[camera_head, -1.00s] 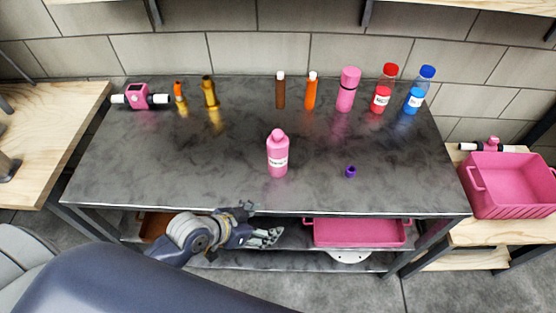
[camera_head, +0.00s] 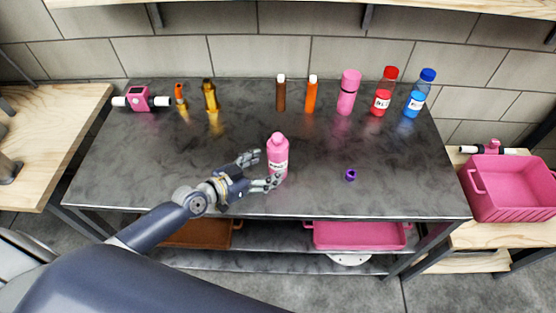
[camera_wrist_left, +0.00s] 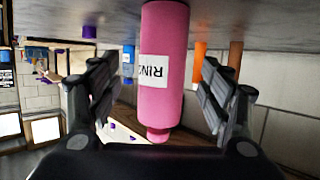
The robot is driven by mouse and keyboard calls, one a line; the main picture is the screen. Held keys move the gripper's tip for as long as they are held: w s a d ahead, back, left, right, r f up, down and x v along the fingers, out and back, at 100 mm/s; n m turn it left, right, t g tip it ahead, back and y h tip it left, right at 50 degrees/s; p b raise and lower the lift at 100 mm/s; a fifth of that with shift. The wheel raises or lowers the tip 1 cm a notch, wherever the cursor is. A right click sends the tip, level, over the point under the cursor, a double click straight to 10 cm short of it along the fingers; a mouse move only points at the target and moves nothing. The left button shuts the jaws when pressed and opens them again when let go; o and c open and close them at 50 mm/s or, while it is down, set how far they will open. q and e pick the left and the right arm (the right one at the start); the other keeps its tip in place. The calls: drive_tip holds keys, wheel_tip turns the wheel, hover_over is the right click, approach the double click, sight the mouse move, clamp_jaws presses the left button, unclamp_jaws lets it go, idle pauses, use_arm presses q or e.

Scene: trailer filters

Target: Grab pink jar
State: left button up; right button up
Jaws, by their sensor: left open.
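A pink jar (camera_head: 278,153) with a white label stands upright on the dark metal table (camera_head: 200,170), near its middle. The jar also shows in the left wrist view (camera_wrist_left: 163,100), hanging from the top of that picture, which is upside down. My left gripper (camera_head: 262,170) is open beside the jar, with its fingers pointing at it. In the left wrist view the jar lies between the two spread fingers (camera_wrist_left: 160,100), with space on both sides. No contact shows. My right gripper is not in view.
A small purple cap (camera_head: 350,175) lies right of the jar. Along the back stand a brown bottle (camera_head: 280,94), an orange bottle (camera_head: 311,96), a pink flask (camera_head: 347,94), a red-capped bottle (camera_head: 382,95) and a blue-capped bottle (camera_head: 416,95).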

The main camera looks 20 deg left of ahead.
sight(271, 163)
use_arm(q)
drive_tip(key=shift+p+x, duration=0.35)
drive_tip(key=shift+x, duration=2.65)
drive_tip(key=shift+w+a+r, duration=0.1)
drive_tip(key=shift+a+r, duration=0.05)
drive_tip(key=c, duration=1.2)
